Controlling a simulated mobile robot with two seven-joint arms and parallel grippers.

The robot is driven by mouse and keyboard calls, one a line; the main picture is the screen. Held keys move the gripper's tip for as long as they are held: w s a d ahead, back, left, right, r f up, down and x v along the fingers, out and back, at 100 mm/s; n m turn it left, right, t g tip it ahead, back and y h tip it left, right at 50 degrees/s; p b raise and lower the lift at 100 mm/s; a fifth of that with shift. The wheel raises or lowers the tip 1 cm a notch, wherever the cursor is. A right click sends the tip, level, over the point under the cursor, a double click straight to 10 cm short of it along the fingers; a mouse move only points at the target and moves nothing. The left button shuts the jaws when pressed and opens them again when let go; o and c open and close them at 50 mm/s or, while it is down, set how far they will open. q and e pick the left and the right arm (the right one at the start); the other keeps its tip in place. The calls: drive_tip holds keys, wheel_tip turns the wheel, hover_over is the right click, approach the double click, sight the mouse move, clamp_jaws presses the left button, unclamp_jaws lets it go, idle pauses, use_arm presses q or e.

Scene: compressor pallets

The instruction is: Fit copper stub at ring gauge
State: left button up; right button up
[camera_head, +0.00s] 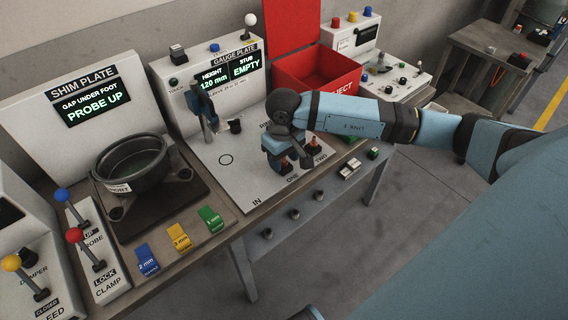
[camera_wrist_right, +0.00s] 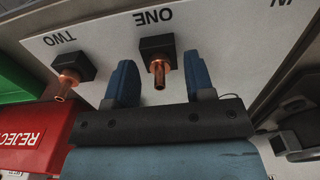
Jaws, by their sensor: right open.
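The gauge plate station (camera_head: 185,97) reads HEIGHT 120 mm and STUB EMPTY; a drawn circle (camera_head: 226,159) on its white board is bare. Copper stub ONE (camera_wrist_right: 159,72) stands in a dark block, between the two blue fingers of my right gripper (camera_wrist_right: 160,62) in the wrist view. The fingers are open, with a gap on both sides of the stub. In the head view my right gripper (camera_head: 283,158) is over the ONE position, partly hiding that stub. Copper stub TWO (camera_head: 313,146) stands beside it, also in the wrist view (camera_wrist_right: 67,80). My left gripper is out of view.
An open red REJECT bin (camera_head: 325,75) stands behind my right arm. At left is the shim plate (camera_head: 120,222) with a dark round housing (camera_head: 132,165) and coloured shims (camera_head: 180,237). A grey upright device (camera_head: 208,112) stands behind the circle.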

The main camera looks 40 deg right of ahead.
idle(0.3)
clamp_jaws()
drive_tip(key=shift+r, duration=0.1)
drive_tip(key=shift+r, duration=0.3)
drive_tip(key=shift+r+p, duration=0.5)
drive_tip(key=shift+r, duration=1)
drive_tip(key=shift+r+p, duration=0.3)
drive_tip(key=shift+r, duration=0.8)
drive_tip(key=shift+w+a+r, duration=0.1)
drive_tip(key=shift+w, duration=0.05)
